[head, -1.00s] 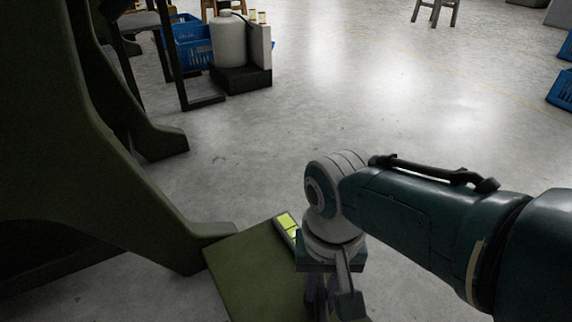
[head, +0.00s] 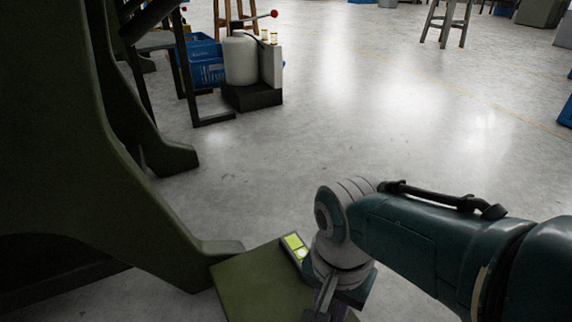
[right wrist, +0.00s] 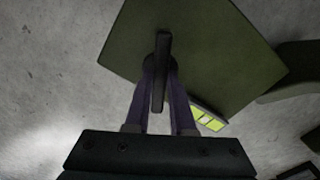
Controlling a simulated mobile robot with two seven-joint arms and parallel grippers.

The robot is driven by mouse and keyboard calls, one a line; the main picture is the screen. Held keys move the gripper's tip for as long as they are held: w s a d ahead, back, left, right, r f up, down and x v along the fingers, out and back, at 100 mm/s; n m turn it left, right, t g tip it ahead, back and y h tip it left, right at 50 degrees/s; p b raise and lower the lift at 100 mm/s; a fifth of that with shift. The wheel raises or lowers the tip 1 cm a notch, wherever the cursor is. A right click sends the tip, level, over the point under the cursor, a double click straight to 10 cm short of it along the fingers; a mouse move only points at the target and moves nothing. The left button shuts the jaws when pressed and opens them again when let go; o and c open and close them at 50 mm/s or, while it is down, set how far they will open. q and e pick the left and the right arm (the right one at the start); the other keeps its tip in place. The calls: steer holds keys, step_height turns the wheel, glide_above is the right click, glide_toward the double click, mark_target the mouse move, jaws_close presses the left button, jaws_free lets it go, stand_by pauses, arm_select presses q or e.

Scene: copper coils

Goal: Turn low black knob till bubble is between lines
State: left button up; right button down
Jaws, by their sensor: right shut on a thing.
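The black knob (right wrist: 162,50) has a bar-shaped handle and sits on a flat green plate (right wrist: 215,45) near the floor. My right gripper (right wrist: 161,68) is shut on the knob, with a purple finger on each side of its bar. The level's yellow-green vial (right wrist: 208,120) is partly in view beside the right finger. In the head view the vial (head: 295,246) lies at the edge of the green plate (head: 250,282). The bubble is too small to place surely against the lines. My right wrist hides the knob there. My left gripper is out of view.
A large dark green machine frame (head: 60,150) stands at the left, its foot reaching to the plate. A white canister (head: 241,60) on a black base, blue crates (head: 207,65) and a stool (head: 445,22) stand farther back. The grey floor between is clear.

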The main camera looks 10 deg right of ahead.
steer(key=c, duration=0.8)
jaws_free()
steer(key=shift+o, duration=0.2)
step_height(320, 180, up, 10)
steer(key=p, duration=0.9)
steer(key=shift+p, duration=0.4)
steer(key=shift+d+f, duration=0.1)
